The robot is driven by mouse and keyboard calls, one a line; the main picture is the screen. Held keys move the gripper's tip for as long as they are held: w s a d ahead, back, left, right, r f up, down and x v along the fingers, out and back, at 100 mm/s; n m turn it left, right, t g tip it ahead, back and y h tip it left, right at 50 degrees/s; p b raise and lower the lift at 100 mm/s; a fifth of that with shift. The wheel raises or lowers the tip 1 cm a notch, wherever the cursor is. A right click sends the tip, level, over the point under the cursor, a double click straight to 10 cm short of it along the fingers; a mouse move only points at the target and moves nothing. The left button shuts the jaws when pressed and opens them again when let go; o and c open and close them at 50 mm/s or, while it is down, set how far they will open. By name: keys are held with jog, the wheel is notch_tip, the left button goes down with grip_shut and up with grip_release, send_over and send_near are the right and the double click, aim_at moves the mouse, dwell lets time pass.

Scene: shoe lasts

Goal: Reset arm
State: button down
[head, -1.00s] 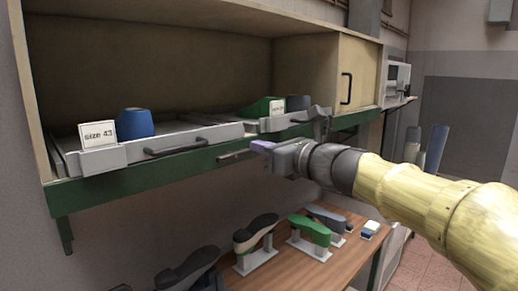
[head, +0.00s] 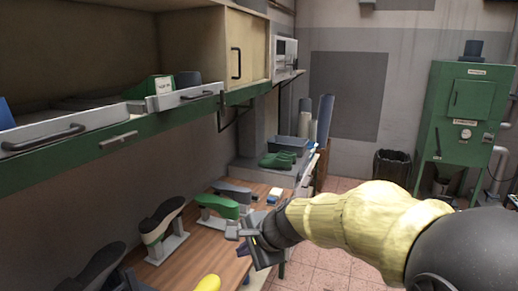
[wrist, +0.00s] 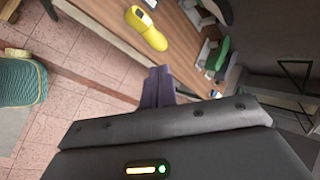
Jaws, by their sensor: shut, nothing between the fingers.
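My gripper (head: 250,243) hangs at the end of my yellow-sleeved arm, above the front edge of the wooden bench in the head view. In the wrist view its purple fingers (wrist: 158,87) are together with nothing between them. No object is held.
The wooden bench (head: 213,249) bears a green shoe last (head: 218,206), a black one (head: 162,218) and a yellow object (head: 208,284). The green-edged shelf (head: 60,165) with drawers runs above. A green cabinet (head: 465,125) and a bin (head: 392,168) stand at the right. Tiled floor is open between.

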jog(key=s+d+f+n+g+h, duration=0.1)
jog(key=s+d+f+n+h, duration=0.2)
jog(key=s+d+f+n, duration=0.3)
jog(key=s+d+f+n+g+h, duration=0.2)
jog(key=s+d+f+n, duration=0.3)
jog(key=s+d+f, duration=0.3)
jog(key=d+f+h, duration=0.1)
jog(key=d, duration=0.3)
jog(key=shift+s+d+n+b, duration=0.25)
jog(key=shift+d+n+b, duration=0.1)
jog(key=shift+n+b, duration=0.05)
